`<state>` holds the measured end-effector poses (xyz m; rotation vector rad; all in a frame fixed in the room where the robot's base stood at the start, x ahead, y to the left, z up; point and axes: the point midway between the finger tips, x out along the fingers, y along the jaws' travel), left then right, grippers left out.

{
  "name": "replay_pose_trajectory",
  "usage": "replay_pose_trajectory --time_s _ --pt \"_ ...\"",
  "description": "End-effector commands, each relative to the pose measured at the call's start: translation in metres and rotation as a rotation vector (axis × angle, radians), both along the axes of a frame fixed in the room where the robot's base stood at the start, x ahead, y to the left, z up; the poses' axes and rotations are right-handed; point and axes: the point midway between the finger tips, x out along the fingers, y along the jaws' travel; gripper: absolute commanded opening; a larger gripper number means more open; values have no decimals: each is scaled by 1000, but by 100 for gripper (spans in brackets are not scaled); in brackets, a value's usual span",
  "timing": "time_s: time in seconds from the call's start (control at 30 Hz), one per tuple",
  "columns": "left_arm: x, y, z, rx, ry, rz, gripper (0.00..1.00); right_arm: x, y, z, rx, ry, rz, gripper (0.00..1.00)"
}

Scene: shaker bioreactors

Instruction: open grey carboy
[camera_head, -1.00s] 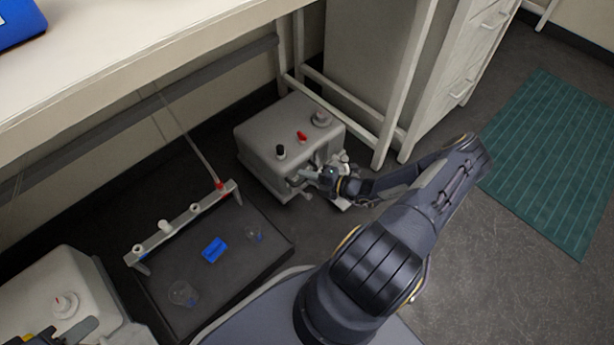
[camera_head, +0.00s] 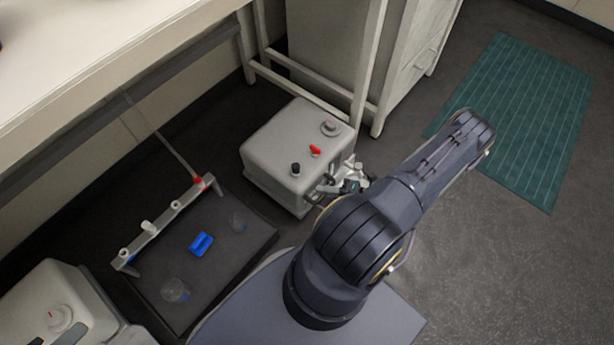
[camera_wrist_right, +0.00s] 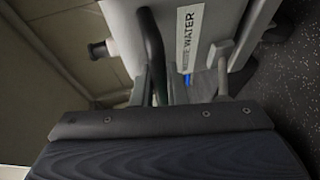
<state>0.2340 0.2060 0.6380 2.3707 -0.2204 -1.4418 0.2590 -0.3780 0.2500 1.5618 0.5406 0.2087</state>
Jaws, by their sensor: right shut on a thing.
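The grey carboy (camera_head: 292,146), a boxy container, stands on the floor past the tray, with a black cap (camera_head: 295,169), a red cap (camera_head: 315,150) and a grey cap (camera_head: 330,127) on top. My right gripper (camera_head: 343,186) is low at its front right side, partly hidden by my arm. In the right wrist view the carboy wall (camera_wrist_right: 222,25) bears a label reading WATER (camera_wrist_right: 188,40). My right gripper (camera_wrist_right: 180,85) is shut on what looks like a dark lever (camera_wrist_right: 152,45) on the carboy; the contact is partly hidden. My left gripper is out of view.
A dark tray (camera_head: 246,268) on the floor holds a blue piece (camera_head: 201,244) and clear vessels; a white rail (camera_head: 165,226) runs along it. A second container (camera_head: 62,312) is at lower left. A bench (camera_head: 110,62) overhangs the left. Floor at right is clear around a green mat (camera_head: 525,120).

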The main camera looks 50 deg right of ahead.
Motion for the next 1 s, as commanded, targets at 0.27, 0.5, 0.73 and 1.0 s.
replay_pose_trajectory --time_s 0.27,0.5,0.73,1.0 --pt "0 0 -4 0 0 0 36 -53 -5 -1 0 2 -1 0" --pt "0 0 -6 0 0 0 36 -73 -7 0 -1 1 -1 0" --pt "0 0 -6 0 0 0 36 -77 -7 0 -1 0 0 0" --pt "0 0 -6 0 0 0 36 -76 -7 0 -2 0 0 18"
